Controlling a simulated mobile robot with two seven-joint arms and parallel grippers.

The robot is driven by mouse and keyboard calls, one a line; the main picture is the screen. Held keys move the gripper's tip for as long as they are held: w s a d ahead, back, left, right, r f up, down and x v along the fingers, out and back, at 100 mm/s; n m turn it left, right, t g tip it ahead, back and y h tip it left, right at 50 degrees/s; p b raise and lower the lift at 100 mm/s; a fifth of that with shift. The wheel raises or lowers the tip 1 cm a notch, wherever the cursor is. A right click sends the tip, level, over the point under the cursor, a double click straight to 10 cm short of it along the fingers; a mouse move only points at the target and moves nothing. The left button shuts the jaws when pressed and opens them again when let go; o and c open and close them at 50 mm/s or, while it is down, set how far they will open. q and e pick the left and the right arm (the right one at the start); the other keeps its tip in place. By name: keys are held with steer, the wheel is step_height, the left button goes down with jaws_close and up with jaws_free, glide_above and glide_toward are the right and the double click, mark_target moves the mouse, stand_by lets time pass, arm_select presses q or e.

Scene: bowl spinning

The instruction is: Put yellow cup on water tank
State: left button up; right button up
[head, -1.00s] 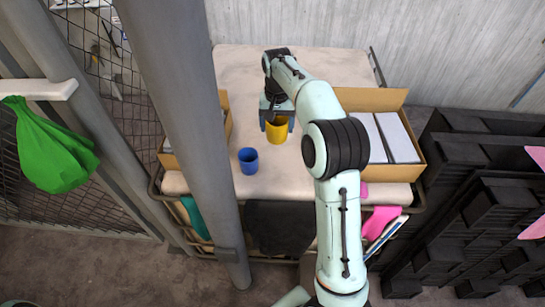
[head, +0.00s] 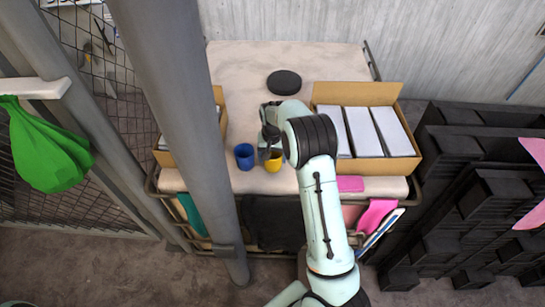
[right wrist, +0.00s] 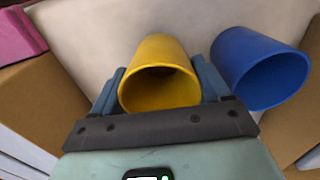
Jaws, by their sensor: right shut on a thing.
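My right gripper (head: 264,154) is shut on the yellow cup (head: 273,160), over the front part of the cart top. In the right wrist view the yellow cup (right wrist: 160,75) sits between the two fingers (right wrist: 160,92), its open mouth facing the camera. My arm covers part of it in the head view. I cannot tell whether its base touches the cart top. The blue cup (head: 245,156) stands just left of it, and shows at the right in the right wrist view (right wrist: 258,70). I cannot pick out a water tank for certain. My left gripper is not in view.
A black round disc (head: 284,82) lies on the cloth-covered cart top (head: 240,75). An open cardboard box (head: 402,142) with white contents is at the right, another box (head: 167,158) at the left. A grey post (head: 180,130) stands in front of the cart's left side.

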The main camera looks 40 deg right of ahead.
steer(key=shift+w+f, duration=0.1)
steer(key=shift+f, duration=0.2)
steer(key=shift+f, duration=0.1)
steer(key=o, duration=1.1)
steer(key=shift+f, duration=0.1)
steer(key=shift+o, duration=0.2)
step_height(320, 180, up, 12)
steer(key=shift+r, duration=0.25)
